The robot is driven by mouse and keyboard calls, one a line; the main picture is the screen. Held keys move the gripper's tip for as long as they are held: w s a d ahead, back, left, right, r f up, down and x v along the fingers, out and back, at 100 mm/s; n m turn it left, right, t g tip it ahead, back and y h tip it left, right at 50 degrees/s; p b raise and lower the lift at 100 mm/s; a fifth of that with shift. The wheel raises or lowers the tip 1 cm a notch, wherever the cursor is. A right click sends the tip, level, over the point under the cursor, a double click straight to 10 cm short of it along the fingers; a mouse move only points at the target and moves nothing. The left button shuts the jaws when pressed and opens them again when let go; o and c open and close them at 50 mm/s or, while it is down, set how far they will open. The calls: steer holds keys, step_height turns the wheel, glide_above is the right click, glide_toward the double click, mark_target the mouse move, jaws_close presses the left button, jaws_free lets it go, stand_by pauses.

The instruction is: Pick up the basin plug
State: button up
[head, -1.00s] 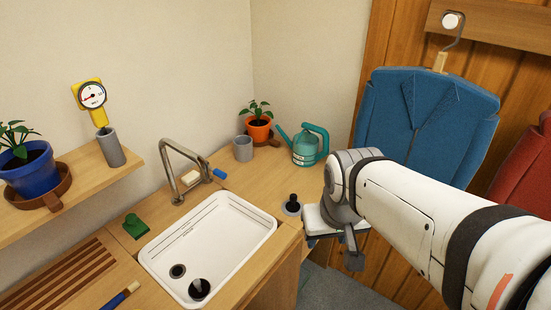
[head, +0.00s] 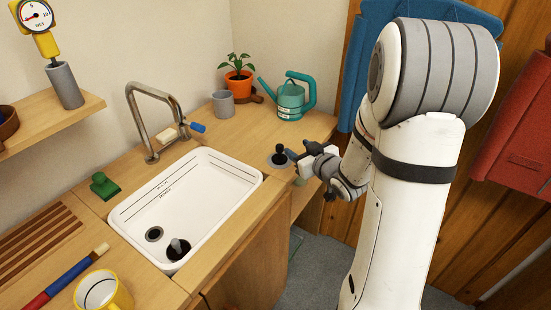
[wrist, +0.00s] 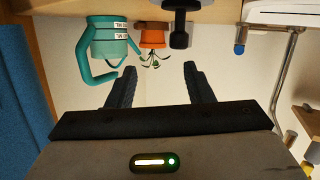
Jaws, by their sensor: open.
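A second black knobbed piece (head: 279,156) stands on a grey ring on the counter, right of the basin. I cannot tell for certain which is the basin plug. My gripper (head: 301,151) is open and empty, close to the right of the counter piece. In the wrist view, which looks upside down, a black knob (wrist: 181,32) shows at the top, beyond my open gripper (wrist: 160,69) and outside its fingers.
A teal watering can (head: 291,100), an orange plant pot (head: 238,83) and a grey cup (head: 223,103) stand behind the counter piece. The tap (head: 150,115) rises behind the basin.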

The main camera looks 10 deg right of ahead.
mark_target(280, 145)
steer(key=w+a+f+y, duration=0.1)
steer(key=w, duration=0.1)
steer(key=w+a+t+y+b, duration=0.1)
steer(key=w+a, duration=0.1)
steer(key=w+a+f+y, duration=0.1)
steer(key=w, duration=0.1)
steer(key=shift+w+a+f+n+y+b, duration=0.15)
steer(key=shift+a+f+n+y+b, duration=0.15)
steer(key=shift+n+y+b, duration=0.1)
jaws_close()
stand_by(0.6)
